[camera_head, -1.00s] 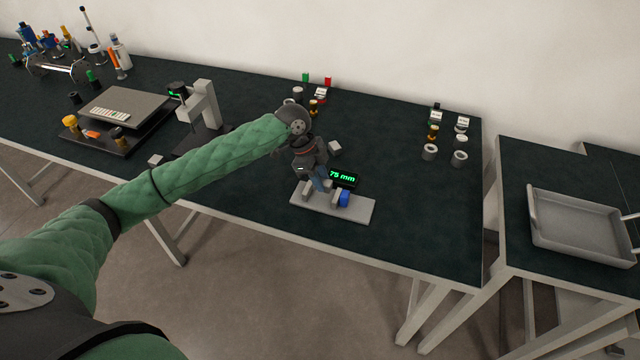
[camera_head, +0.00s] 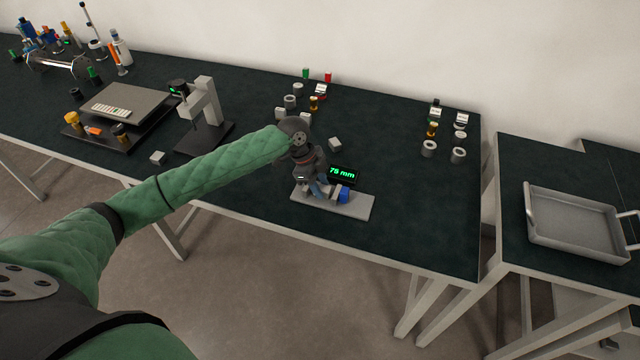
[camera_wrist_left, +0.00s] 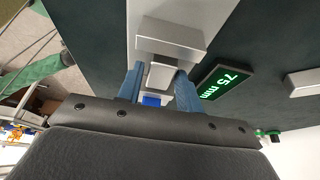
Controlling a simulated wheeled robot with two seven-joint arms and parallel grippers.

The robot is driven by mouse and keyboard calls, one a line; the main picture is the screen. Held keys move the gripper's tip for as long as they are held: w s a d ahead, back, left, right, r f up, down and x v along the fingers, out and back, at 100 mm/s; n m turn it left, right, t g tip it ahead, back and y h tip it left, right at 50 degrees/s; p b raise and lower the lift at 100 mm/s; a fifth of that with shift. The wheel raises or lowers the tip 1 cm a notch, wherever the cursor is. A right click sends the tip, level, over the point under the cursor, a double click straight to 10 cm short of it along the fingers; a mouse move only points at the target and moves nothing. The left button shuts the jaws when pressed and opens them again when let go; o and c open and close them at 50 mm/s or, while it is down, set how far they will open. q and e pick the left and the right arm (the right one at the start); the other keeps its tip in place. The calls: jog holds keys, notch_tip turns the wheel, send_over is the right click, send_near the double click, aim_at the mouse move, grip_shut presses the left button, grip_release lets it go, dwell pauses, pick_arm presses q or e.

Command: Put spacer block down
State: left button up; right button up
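My left gripper (camera_head: 316,188) reaches down over the light grey measuring plate (camera_head: 357,208). In the left wrist view its two blue fingers (camera_wrist_left: 160,80) flank a small grey spacer block (camera_wrist_left: 161,74) and appear closed on it; the contact is partly hidden. A larger grey fixed block (camera_wrist_left: 170,37) stands just beyond the fingertips. On the other side of the spacer is a blue part (camera_head: 344,194) of the fixture, also visible in the left wrist view (camera_wrist_left: 152,100). The display (camera_head: 342,175) behind reads 75 mm. My right gripper is not in view.
A loose grey block (camera_head: 335,144) lies behind the fixture, another (camera_head: 157,158) farther left. Grey rings and small coloured parts stand at the back and right. A grey stand (camera_head: 204,115) is left of my arm. A tray (camera_head: 575,220) sits on the right-hand table. The bench right of the plate is clear.

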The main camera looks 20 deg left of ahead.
pick_arm(q)
jog(key=shift+o, duration=0.9)
jog(key=shift+w+a+r, duration=0.1)
jog(key=shift+a+r, duration=0.1)
jog(key=shift+r, duration=0.3)
jog(key=b+v, duration=0.3)
jog(key=v, duration=0.8)
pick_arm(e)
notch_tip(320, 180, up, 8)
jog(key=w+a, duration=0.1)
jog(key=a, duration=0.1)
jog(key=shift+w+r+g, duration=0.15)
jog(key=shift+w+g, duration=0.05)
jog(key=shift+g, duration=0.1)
